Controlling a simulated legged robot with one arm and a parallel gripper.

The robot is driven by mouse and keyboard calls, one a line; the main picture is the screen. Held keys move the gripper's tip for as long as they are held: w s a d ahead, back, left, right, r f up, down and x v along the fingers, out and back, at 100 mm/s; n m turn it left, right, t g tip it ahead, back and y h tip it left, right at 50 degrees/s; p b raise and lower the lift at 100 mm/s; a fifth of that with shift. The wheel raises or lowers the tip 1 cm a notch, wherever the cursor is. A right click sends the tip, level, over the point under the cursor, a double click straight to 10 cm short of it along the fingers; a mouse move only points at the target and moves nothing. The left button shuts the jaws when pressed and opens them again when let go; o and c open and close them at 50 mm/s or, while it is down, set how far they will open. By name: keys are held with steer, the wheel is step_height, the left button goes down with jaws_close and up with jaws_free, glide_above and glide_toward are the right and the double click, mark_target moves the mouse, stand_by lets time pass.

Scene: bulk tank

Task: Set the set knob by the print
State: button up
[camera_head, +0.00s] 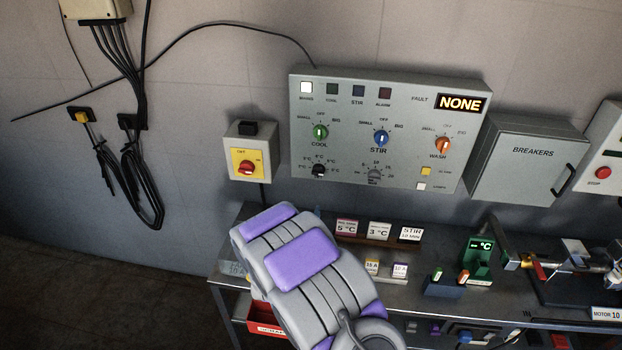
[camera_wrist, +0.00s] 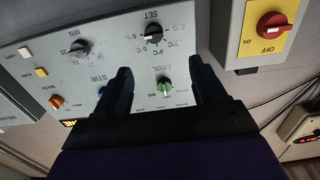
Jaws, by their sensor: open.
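The set knob (camera_head: 318,171) is a small black knob at the lower left of the grey control panel (camera_head: 410,95), with a scale in °C around it. In the wrist view the panel is turned over, and the set knob (camera_wrist: 152,35) shows at the top, under the word SET, its white mark against the scale. My gripper (camera_wrist: 160,67) is open and empty. Its dark fingers point at the panel, with the green COOL knob (camera_wrist: 165,88) showing between them and the set knob beyond the tips. In the head view my arm hides the fingers.
Printed cards (camera_head: 347,228) reading 5 °C, 3 °C and STIR stand on the bench (camera_head: 480,306). A red-on-yellow switch (camera_head: 246,166) is left of the panel. The blue STIR knob (camera_head: 381,138) and orange WASH knob (camera_head: 442,145) are nearby. The breaker box (camera_head: 530,155) is at right.

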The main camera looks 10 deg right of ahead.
steer(key=w+d, duration=0.2)
steer(key=d, duration=0.2)
steer(key=b, duration=0.2)
glide_toward(317, 175)
steer(key=w, duration=0.2)
steer(key=x, duration=0.2)
steer(key=d+x, duration=0.1)
steer(key=x, duration=0.1)
steer(key=b+x, duration=0.1)
steer(key=x, duration=0.2)
steer(key=shift+s+d+f, duration=0.15)
steer(key=shift+s+d, duration=0.1)
steer(key=shift+s, duration=0.05)
steer(key=shift+w+a, duration=0.25)
steer(key=shift+w, duration=0.3)
steer(key=shift+d, duration=0.3)
steer(key=shift+c, duration=1.3)
steer(key=shift+a, duration=0.4)
steer(key=c, duration=0.5)
steer(key=shift+c, duration=1.2)
steer(key=shift+d, duration=0.1)
